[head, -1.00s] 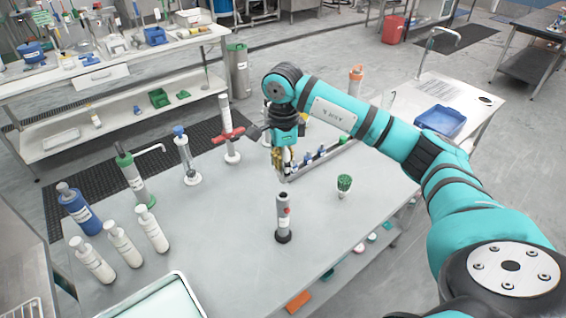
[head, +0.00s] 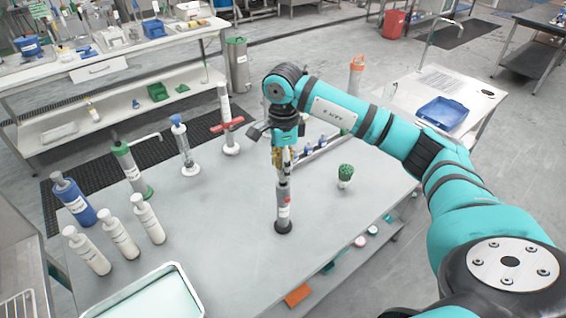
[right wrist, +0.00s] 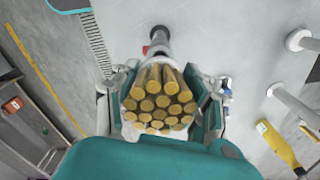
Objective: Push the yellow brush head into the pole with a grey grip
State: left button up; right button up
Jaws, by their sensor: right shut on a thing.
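My right gripper (head: 283,168) is shut on the yellow brush head (head: 276,157) and holds it bristles up, right above the pole with a grey grip (head: 284,212). My left gripper is out of view.
A green brush head (head: 345,172) stands on the table, right of the pole. A low rack (head: 318,152) lies behind my gripper. Several bottles (head: 115,232) and a tray (head: 150,300) are at the left.

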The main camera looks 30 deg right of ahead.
jog(key=shift+b, duration=0.4)
dwell(1.1)
jog(key=shift+f, duration=0.2)
jog(key=shift+f+b, duration=0.35)
jog(key=shift+b, duration=0.05)
jog(key=shift+f+b, duration=1.05)
jog(key=shift+f, duration=0.15)
jog(key=o, duration=1.2)
